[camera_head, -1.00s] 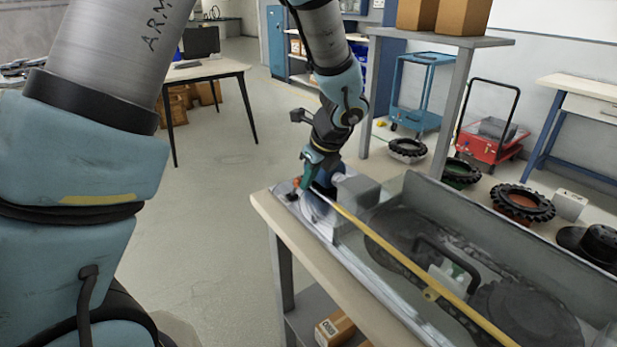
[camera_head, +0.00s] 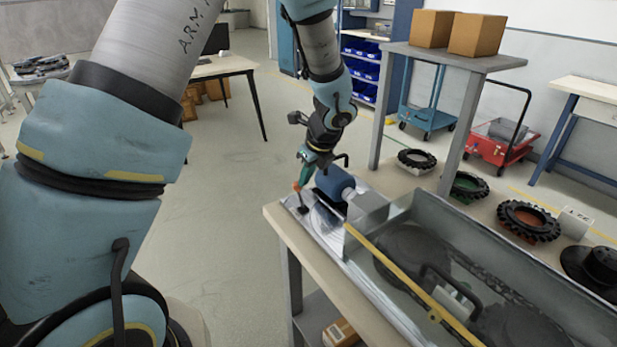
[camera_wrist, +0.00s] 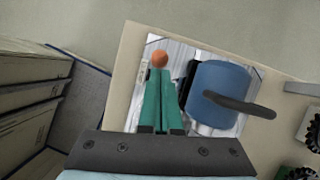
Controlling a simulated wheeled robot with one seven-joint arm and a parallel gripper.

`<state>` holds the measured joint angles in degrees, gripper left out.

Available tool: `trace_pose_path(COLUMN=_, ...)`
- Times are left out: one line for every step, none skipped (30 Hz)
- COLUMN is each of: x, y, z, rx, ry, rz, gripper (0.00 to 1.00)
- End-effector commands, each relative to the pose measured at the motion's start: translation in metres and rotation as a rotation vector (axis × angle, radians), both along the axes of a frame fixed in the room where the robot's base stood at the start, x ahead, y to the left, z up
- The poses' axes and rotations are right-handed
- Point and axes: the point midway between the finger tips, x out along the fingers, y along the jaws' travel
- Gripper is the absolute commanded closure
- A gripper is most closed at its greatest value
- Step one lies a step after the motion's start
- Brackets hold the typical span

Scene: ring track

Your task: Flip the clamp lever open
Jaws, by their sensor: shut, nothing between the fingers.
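The clamp lever's orange ball knob (camera_wrist: 160,60) shows in the wrist view just past my fingertips. In the head view the orange knob (camera_head: 296,187) sits above a small dark base at the near left corner of the bench. My gripper (camera_wrist: 159,76) has green fingers that lie together with nothing between them. In the head view my gripper (camera_head: 303,178) points down right beside the knob. I cannot tell whether the fingertips touch it. The fingers hide most of the lever's shaft in the wrist view.
A blue cylinder (camera_wrist: 222,92) with a black crank handle (camera_wrist: 240,104) stands close right of my fingers. A clear-walled housing with a yellow edge bar (camera_head: 405,284) fills the bench to the right. Floor left of the bench (camera_head: 225,200) is clear.

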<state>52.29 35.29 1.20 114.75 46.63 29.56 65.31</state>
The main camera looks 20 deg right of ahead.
Motion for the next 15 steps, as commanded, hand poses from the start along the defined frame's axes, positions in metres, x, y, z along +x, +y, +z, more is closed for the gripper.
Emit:
trace_pose_path(x=0.003, y=0.001, z=0.001, rx=0.0, ry=0.0, rz=0.001, gripper=1.0)
trace_pose_path(x=0.005, y=0.001, z=0.001, rx=0.0, ry=0.0, rz=0.001, gripper=1.0)
trace_pose_path(x=0.007, y=0.002, z=0.0, rx=0.0, ry=0.0, rz=0.002, gripper=1.0)
trace_pose_path(x=0.009, y=0.002, z=0.0, rx=0.0, ry=0.0, rz=0.002, gripper=1.0)
trace_pose_path(x=0.011, y=0.002, z=0.0, rx=0.0, ry=0.0, rz=0.001, gripper=1.0)
trace_pose_path(x=0.013, y=0.002, z=0.0, rx=0.0, ry=0.0, rz=0.001, gripper=1.0)
trace_pose_path(x=0.014, y=0.003, z=-0.001, rx=0.0, ry=0.0, rz=0.001, gripper=1.0)
trace_pose_path(x=0.016, y=0.003, z=-0.001, rx=-0.001, ry=0.0, rz=0.001, gripper=1.0)
trace_pose_path(x=0.017, y=0.003, z=-0.001, rx=0.0, ry=0.0, rz=0.0, gripper=1.0)
trace_pose_path(x=0.019, y=0.004, z=-0.002, rx=0.0, ry=0.0, rz=0.0, gripper=1.0)
trace_pose_path(x=0.02, y=0.004, z=-0.002, rx=0.0, ry=0.0, rz=0.0, gripper=1.0)
trace_pose_path(x=0.021, y=0.004, z=-0.002, rx=0.0, ry=0.0, rz=0.0, gripper=1.0)
trace_pose_path(x=0.022, y=0.004, z=-0.003, rx=0.0, ry=0.0, rz=0.0, gripper=1.0)
trace_pose_path(x=0.022, y=0.005, z=-0.003, rx=0.0, ry=0.0, rz=0.0, gripper=1.0)
trace_pose_path(x=0.023, y=0.005, z=-0.003, rx=0.001, ry=0.0, rz=0.0, gripper=1.0)
